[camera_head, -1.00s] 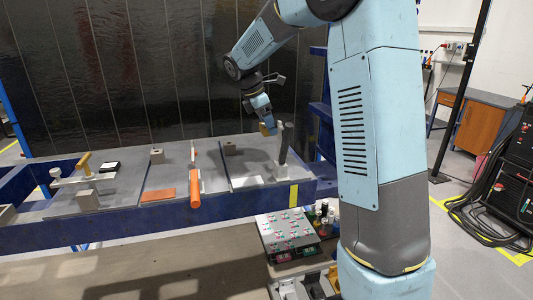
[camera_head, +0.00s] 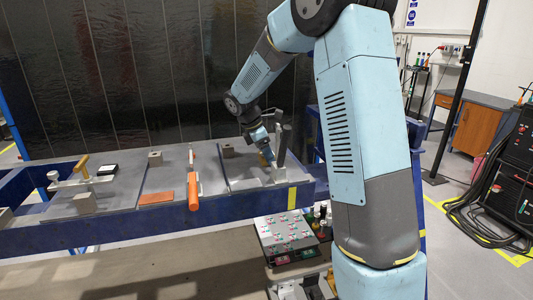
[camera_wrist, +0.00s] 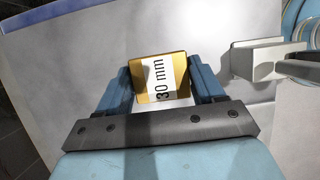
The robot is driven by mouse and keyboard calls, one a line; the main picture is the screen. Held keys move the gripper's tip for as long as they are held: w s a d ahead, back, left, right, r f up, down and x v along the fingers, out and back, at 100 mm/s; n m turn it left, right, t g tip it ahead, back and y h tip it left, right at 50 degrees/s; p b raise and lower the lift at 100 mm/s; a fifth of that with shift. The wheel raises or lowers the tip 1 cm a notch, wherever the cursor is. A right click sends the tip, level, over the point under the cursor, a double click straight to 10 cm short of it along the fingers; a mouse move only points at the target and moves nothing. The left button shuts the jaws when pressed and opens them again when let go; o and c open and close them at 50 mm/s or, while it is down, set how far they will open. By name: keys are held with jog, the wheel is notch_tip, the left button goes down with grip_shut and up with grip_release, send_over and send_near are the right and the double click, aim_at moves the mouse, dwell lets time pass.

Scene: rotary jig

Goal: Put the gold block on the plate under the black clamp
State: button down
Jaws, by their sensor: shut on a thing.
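The gold block (camera_wrist: 148,80), with a white "30 mm" label, sits between the two fingers of my gripper (camera_wrist: 162,88) in the wrist view. My gripper is shut on it. In the head view my gripper (camera_head: 268,158) is low over the right-hand grey plate (camera_head: 240,178), just left of the black clamp (camera_head: 284,142). The clamp's dark handle stands upright from a pale base (camera_head: 279,174). Part of a pale metal fitting (camera_wrist: 262,62) shows right of the block in the wrist view. I cannot tell whether the block touches the plate.
An orange-handled clamp (camera_head: 193,190) and a flat orange piece (camera_head: 156,197) are left of the right-hand plate. A yellow-handled clamp (camera_head: 81,168) stands farther left. The plate's front left is clear.

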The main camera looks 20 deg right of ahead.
jog(key=shift+c, duration=0.6)
grip_release()
